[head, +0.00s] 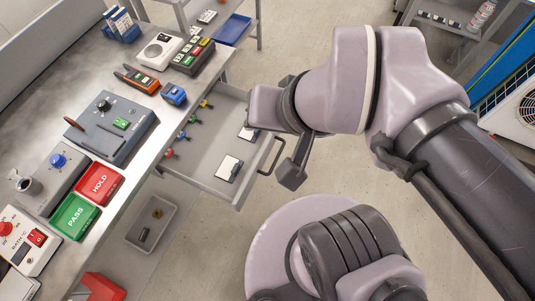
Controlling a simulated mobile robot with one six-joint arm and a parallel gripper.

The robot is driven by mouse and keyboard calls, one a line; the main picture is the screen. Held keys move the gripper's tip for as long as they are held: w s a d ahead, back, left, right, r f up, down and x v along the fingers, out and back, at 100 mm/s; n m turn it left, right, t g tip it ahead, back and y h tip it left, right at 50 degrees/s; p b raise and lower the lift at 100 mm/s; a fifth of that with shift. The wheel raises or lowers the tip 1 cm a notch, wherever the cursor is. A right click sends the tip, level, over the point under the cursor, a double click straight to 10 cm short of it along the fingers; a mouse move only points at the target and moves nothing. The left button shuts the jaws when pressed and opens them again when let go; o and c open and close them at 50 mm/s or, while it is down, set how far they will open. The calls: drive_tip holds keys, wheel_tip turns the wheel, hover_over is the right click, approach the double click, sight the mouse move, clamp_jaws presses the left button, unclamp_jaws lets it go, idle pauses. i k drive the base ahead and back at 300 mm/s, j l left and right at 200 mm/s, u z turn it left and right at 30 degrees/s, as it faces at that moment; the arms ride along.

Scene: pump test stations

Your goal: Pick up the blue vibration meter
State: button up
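The blue vibration meter (174,94) is a small blue handheld device with a dark face. It lies on the grey bench near its right edge, beside an orange-and-black handheld meter (137,79). My gripper (290,127) is to the right of the bench, over the open drawer's outer end and the floor. Its dark fingers show spread apart on either side of my wrist, which hides part of them. It looks open and empty, well apart from the blue meter.
An open drawer (213,183) with coloured-handled tools and cards juts out below the bench edge. A dark control box (112,128), red HOLD tray (99,184) and green PASS tray (75,216) stand nearer. A grey bin (132,238) is below.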

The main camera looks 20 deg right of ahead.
sight(167, 95)
drive_tip(key=i+j, duration=0.15)
drive_tip(key=j, duration=0.25)
drive_tip(key=i+j, duration=0.15)
drive_tip(key=j, duration=0.25)
drive_tip(key=i+j, duration=0.15)
drive_tip(key=j, duration=0.25)
drive_tip(key=i+j, duration=0.15)
drive_tip(key=j, duration=0.25)
